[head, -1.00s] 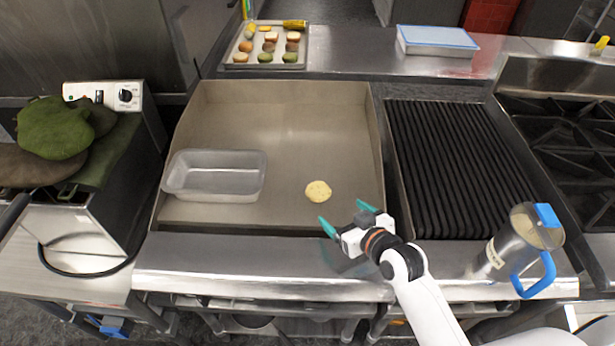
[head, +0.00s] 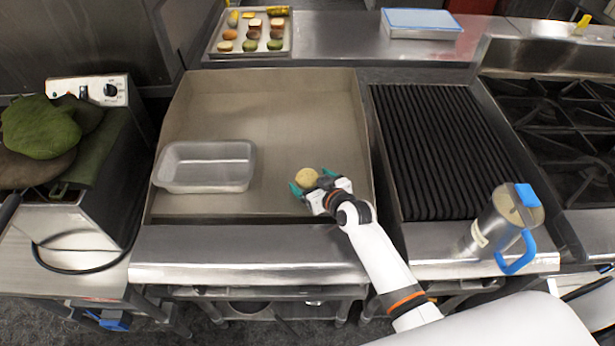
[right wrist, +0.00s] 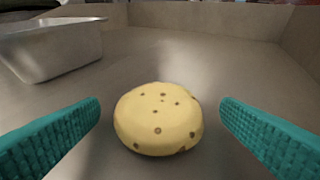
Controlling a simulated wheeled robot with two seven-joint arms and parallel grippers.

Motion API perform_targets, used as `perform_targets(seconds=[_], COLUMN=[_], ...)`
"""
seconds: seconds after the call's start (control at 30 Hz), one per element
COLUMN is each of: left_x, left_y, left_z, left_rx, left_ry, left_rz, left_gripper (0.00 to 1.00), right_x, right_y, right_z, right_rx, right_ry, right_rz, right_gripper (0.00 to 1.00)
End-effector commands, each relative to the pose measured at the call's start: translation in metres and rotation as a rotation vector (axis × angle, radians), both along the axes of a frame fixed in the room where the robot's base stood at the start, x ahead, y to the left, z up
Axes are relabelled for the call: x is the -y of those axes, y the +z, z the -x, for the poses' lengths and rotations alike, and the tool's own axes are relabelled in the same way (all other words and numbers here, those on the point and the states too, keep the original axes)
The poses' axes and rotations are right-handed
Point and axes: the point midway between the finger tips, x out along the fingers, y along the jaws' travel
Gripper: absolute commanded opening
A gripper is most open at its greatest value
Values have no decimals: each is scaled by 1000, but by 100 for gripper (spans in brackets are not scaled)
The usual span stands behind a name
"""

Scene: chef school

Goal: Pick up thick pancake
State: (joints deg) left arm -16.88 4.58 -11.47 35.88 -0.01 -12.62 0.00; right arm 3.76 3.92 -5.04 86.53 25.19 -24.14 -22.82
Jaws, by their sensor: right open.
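The thick pancake (head: 307,177) is a round, pale yellow piece lying flat on the griddle. In the right wrist view the pancake (right wrist: 158,118) has small brown spots and sits between and just beyond the two teal fingers. My right gripper (head: 311,187) is open at the near side of the pancake, low over the griddle, with a finger on either side. In the right wrist view a gap shows between the pancake and each finger. My left gripper is not in view.
The griddle (head: 270,110) has raised side walls. A ribbed grill (head: 440,140) and a metal pitcher (head: 500,225) are to the right. A tray of food (head: 228,50) is behind.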

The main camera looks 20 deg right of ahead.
Motion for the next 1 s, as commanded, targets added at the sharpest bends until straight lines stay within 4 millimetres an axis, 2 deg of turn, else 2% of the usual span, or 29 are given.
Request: perform_targets(seconds=[0.27,0.57,0.83,1.0], left_x=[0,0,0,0], left_y=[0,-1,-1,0], left_z=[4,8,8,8], left_rx=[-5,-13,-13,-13], left_ry=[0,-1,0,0], left_rz=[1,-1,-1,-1], left_gripper=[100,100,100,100], right_x=[-1,-1,-1,-1], right_y=[-2,-1,1,24], right_z=[-3,-3,-3,-3], right_rx=[0,0,1,5], right_ry=[0,0,0,0], right_rz=[0,0,0,-1], right_gripper=[87,39,38,38])
